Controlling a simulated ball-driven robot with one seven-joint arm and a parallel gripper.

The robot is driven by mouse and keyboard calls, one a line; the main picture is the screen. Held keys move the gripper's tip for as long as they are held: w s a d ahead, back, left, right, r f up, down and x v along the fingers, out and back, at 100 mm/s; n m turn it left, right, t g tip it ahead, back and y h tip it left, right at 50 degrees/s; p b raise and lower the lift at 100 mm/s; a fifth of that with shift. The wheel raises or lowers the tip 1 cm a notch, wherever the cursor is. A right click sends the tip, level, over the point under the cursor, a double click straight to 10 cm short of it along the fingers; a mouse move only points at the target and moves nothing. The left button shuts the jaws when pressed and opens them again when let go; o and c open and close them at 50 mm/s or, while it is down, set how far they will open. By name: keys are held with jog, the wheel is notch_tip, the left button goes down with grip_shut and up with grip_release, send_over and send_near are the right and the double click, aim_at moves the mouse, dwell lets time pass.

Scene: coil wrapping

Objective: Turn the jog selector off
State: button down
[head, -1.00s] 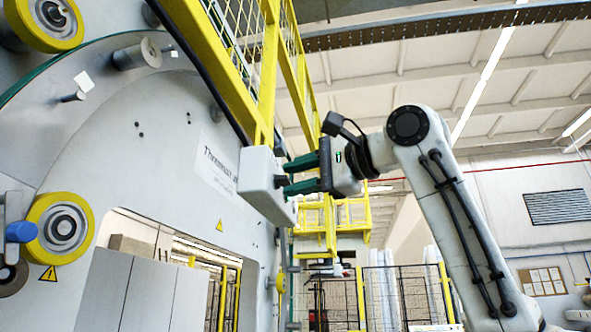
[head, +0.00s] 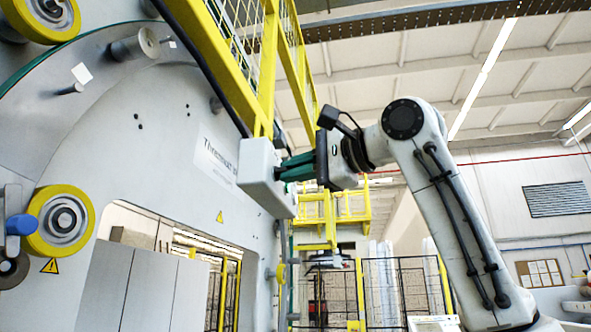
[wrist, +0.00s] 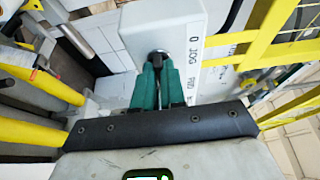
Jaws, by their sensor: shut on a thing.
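The jog selector is a small black knob (wrist: 157,57) on a light grey control box (wrist: 180,20). In the wrist view the labels "0", "JOG" and "FWD" run down the box to the right of the knob. My gripper (wrist: 159,70) has its green fingers on either side of the knob and is shut on it. In the head view the box (head: 258,180) hangs below a yellow frame, and my gripper (head: 283,172) reaches it from the right. The knob is hidden in the head view, and its pointing direction is not clear.
Yellow railing (head: 268,70) rises just above the box. The large grey machine wall (head: 150,130) with yellow rollers (head: 60,220) stands to the left. A mesh fence (head: 400,290) is behind.

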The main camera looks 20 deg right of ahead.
jog(key=shift+f+n, duration=0.15)
jog(key=shift+n, duration=0.25)
jog(key=shift+w+d+f+n+g+y, duration=0.25)
jog(key=shift+n+y, duration=1.25)
jog(key=shift+n, duration=2.1)
jog(key=shift+w+a+n+g+y, duration=0.1)
jog(key=shift+n+g+y, duration=0.4)
jog(key=shift+n+y, duration=2.05)
jog(key=shift+w+d+f+n+g+y, duration=0.15)
jog(key=shift+n+g+y, duration=0.25)
jog(key=shift+n, duration=4.25)
jog(key=shift+a, duration=0.1)
jog(key=c, duration=1.2)
grip_release()
jog(key=shift+s, duration=0.1)
